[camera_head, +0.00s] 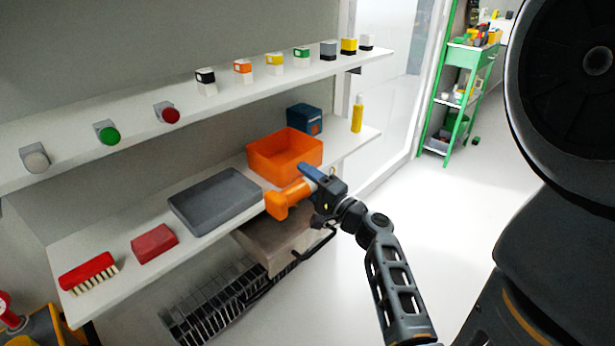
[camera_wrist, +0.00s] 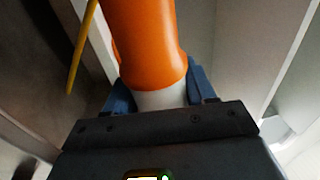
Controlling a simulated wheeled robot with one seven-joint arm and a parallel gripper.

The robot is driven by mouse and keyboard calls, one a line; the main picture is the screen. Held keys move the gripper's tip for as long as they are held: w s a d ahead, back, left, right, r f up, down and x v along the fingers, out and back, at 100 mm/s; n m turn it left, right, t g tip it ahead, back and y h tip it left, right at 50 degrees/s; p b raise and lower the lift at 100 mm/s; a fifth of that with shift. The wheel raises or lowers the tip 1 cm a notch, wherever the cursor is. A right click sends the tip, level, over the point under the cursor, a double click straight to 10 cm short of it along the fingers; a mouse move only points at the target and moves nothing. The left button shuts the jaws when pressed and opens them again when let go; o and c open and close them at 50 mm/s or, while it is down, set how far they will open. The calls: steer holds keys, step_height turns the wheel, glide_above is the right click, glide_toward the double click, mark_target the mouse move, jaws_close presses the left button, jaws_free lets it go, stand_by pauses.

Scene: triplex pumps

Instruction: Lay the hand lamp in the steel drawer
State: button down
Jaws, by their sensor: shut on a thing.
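The hand lamp (camera_head: 288,198) is orange with a wide round head pointing down-left. My gripper (camera_head: 318,184) is shut on it and holds it in front of the lower shelf's front edge. In the wrist view, the lamp's orange body (camera_wrist: 150,45) and a pale collar show between my gripper's blue fingers (camera_wrist: 162,95). A beige-grey, box-like drawer (camera_head: 270,243) shows under the shelf, below the lamp, and looks like the steel drawer. The shelf and my arm partly hide it, and its inside is hard to make out.
The lower shelf (camera_head: 110,228) bears a grey tray (camera_head: 215,200), an orange bin (camera_head: 285,155), a red block (camera_head: 154,243), a brush (camera_head: 87,272), a blue box (camera_head: 304,119) and a yellow bottle (camera_head: 357,113). A black rack (camera_head: 215,310) sits below. The floor at right is clear.

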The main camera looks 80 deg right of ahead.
steer(key=shift+w+a, duration=0.2)
steer(key=shift+w, duration=0.5)
steer(key=shift+f, duration=0.15)
